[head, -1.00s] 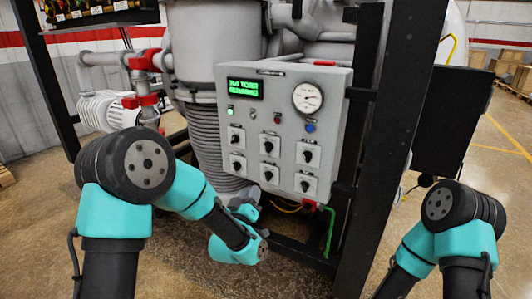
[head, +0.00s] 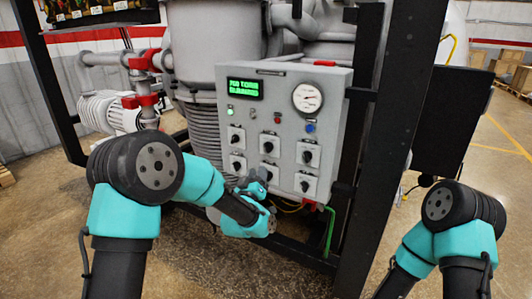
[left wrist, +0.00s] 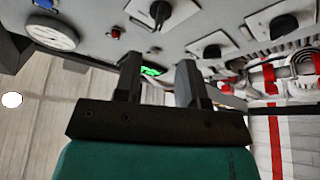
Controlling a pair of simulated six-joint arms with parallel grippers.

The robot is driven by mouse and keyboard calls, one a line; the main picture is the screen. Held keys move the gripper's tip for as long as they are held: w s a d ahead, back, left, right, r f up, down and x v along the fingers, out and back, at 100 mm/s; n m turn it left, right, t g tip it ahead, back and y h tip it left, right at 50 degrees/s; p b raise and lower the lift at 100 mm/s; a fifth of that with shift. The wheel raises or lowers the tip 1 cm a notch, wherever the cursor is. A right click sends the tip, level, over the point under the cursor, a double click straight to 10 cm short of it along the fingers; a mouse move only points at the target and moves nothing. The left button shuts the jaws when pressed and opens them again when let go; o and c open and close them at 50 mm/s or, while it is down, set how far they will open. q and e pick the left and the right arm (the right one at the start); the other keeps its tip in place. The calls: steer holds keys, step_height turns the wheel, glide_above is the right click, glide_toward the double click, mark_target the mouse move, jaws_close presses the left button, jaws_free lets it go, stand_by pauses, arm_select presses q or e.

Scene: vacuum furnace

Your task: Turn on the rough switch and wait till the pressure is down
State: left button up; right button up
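The grey control panel (head: 284,90) faces me with several black rotary switches on white plates in two rows. Their labels are too small to read, so I cannot tell which is the rough switch. The green display (head: 244,88) seems to read 760 TORR, with a blurred second line. A round dial gauge (head: 307,97) sits at the panel's upper right. My right gripper is out of view.
A green lamp (head: 230,109), a red button (head: 277,119) and a blue button (head: 310,127) are on the panel. A black frame post (head: 384,140) stands to its right. Hoses and a green cable (head: 330,232) hang below. Open floor lies in front.

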mark_target(266, 149)
arm_select(q)
steer(key=x, duration=1)
steer(key=shift+w+r, duration=0.15)
steer(key=shift+w, duration=0.1)
steer(key=shift+r, duration=0.1)
jaws_close()
